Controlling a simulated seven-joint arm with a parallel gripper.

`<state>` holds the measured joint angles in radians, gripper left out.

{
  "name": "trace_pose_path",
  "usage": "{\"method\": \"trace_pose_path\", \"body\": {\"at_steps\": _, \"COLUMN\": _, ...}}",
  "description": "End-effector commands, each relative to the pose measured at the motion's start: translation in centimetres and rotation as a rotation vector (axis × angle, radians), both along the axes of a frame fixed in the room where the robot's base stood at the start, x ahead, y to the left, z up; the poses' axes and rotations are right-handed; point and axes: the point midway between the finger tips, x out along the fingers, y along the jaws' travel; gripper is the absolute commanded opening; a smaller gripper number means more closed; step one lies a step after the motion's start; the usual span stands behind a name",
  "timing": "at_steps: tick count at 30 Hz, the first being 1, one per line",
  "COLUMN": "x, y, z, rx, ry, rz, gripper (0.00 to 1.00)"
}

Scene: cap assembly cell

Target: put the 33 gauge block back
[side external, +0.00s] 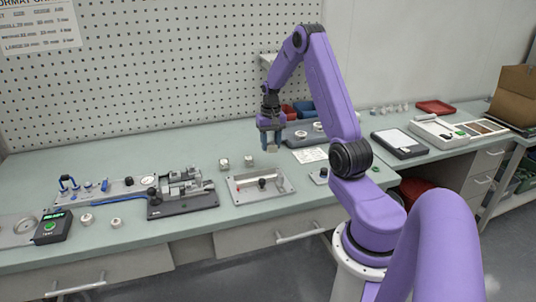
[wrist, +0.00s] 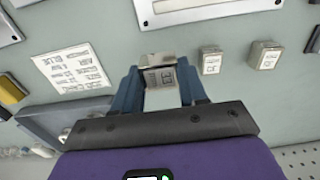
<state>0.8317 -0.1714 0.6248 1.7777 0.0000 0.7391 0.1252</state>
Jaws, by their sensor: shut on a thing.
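My gripper (side external: 270,132) has blue fingers and is shut on a small metal block marked 33 (wrist: 160,76). In the side view the block (side external: 271,148) hangs below the fingers, above the bench behind the shallow metal tray (side external: 238,197). Two similar small blocks stand apart on the bench to the left, one (side external: 224,163) beside the other (side external: 249,161). They also show in the wrist view (wrist: 211,61) (wrist: 265,56); their marks are hard to read.
A printed sheet (side external: 310,155) lies right of my gripper. A dark grey holder (side external: 294,137) with round parts stands behind it, near red and blue bins (side external: 305,109). A clamp fixture (side external: 183,193) stands at the left. Bench around the two blocks is clear.

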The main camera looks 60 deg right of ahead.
Motion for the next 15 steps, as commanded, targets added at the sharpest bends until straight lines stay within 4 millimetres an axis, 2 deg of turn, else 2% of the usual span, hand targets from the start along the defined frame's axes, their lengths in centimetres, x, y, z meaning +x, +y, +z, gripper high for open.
{"method": "trace_pose_path", "body": {"at_steps": 3, "x": 0.9, "y": -0.8, "z": -1.5, "rx": 0.0, "ry": 0.0, "rz": 0.0, "gripper": 0.0}}
{"method": "trace_pose_path", "body": {"at_steps": 6, "x": 1.4, "y": -1.2, "z": -2.1, "rx": -0.001, "ry": -0.001, "rz": -0.001, "gripper": 0.0}}
{"method": "trace_pose_path", "body": {"at_steps": 11, "x": 1.8, "y": -1.5, "z": -2.8, "rx": -0.001, "ry": -0.001, "rz": -0.001, "gripper": 0.0}}
{"method": "trace_pose_path", "body": {"at_steps": 15, "x": 1.9, "y": -1.7, "z": -4.5, "rx": 0.002, "ry": 0.002, "rz": 0.0, "gripper": 0.0}}
